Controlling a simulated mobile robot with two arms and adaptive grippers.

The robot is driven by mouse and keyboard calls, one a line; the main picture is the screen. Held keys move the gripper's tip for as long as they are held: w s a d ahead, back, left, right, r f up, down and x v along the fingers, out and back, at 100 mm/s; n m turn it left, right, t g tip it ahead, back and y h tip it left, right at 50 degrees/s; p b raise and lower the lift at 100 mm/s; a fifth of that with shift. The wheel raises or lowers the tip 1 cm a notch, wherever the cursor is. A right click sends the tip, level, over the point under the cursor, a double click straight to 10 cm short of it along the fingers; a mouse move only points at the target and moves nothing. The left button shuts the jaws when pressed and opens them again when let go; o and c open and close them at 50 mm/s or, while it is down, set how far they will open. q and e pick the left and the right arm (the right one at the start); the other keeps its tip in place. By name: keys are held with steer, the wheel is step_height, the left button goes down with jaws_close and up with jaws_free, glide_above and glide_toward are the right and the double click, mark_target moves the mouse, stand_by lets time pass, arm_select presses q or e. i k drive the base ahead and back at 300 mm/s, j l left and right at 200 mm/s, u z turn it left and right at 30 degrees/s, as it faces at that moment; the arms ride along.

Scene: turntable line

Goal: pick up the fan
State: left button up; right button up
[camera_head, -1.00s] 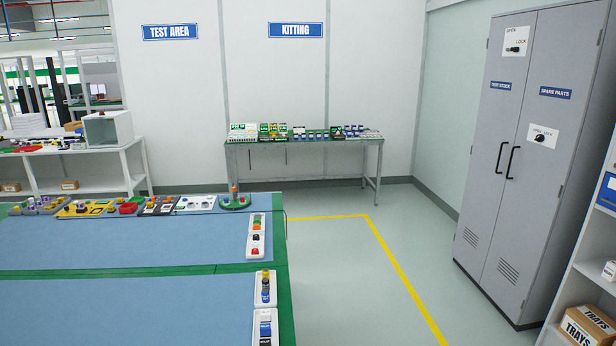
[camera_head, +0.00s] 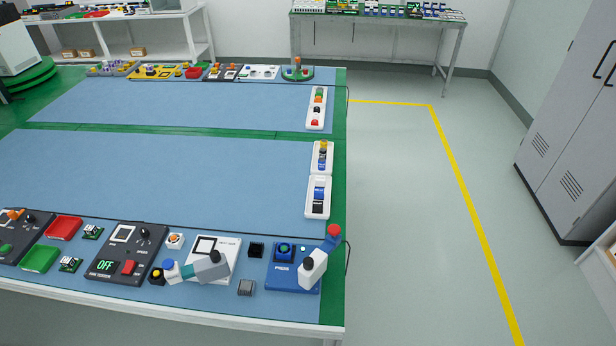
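On the near edge of the blue-topped table lies a small black square part (camera_head: 256,250), which may be the fan; it is too small to be sure. It sits between a white device with a dark-framed square (camera_head: 227,249) and a blue press unit (camera_head: 284,268). A small grey ribbed block (camera_head: 245,288) lies just in front of it. Neither of my grippers is in view.
A dark OFF-labelled tester (camera_head: 123,252), a red tray (camera_head: 64,228) and a green tray (camera_head: 40,258) stand to the left. White part trays (camera_head: 318,197) line the right edge. The blue table middle (camera_head: 200,165) is clear. Open floor lies to the right.

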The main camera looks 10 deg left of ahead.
mark_target(285, 255)
steer(key=u, duration=1.75)
steer(key=k+l+z, duration=0.1)
steer(key=z, duration=0.95)
steer(key=k+l+u, duration=0.1)
steer(key=l+u, duration=0.25)
steer(key=k+l+u, duration=0.1)
steer(key=u, duration=0.2)
